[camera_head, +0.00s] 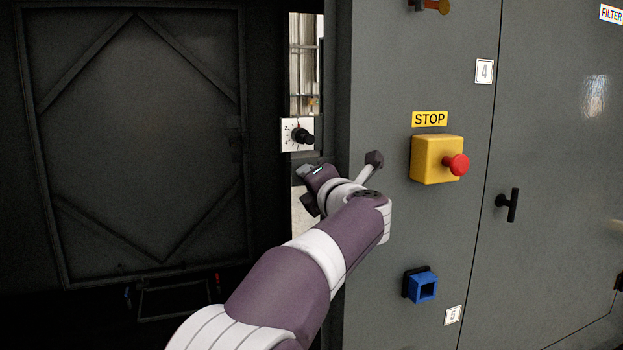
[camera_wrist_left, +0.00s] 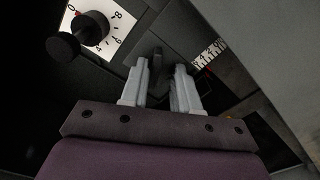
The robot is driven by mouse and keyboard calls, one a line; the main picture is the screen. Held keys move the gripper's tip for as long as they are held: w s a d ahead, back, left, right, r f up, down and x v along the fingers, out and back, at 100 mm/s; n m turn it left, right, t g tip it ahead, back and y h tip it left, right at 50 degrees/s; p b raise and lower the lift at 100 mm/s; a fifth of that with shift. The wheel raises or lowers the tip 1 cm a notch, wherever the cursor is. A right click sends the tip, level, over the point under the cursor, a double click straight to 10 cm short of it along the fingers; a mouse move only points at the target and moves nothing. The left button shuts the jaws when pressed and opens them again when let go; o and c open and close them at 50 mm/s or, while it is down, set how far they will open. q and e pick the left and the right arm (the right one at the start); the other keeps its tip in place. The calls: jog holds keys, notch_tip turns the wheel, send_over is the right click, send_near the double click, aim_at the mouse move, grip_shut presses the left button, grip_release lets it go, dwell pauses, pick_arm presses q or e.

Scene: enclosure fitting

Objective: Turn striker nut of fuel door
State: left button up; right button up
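My left gripper (camera_head: 308,172) reaches in from below to the dark opening beside the grey cabinet edge, just below the dial. In the left wrist view its two pale fingers (camera_wrist_left: 162,67) stand apart with a gap between them. A dark upright piece (camera_wrist_left: 156,72) shows in or behind that gap; I cannot tell whether it is the striker nut or whether the fingers touch it. A large dark door panel with diagonal ribs (camera_head: 145,135) fills the left; I cannot tell whether it is the fuel door. My right gripper is in neither view.
A black dial knob on a white numbered plate (camera_head: 288,127) sits just above the gripper, and shows at upper left in the wrist view (camera_wrist_left: 117,38). The grey cabinet front (camera_head: 390,230) carries a yellow stop box (camera_head: 428,160), a blue square socket (camera_head: 424,288) and a black handle (camera_head: 512,205).

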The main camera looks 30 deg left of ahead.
pick_arm(q)
jog(key=shift+s+r, duration=0.1)
jog(key=shift+r, duration=0.1)
jog(key=b+v, duration=0.3)
jog(key=v, duration=0.9)
jog(key=shift+s+d+f, duration=0.2)
jog(key=shift+s+d, duration=0.05)
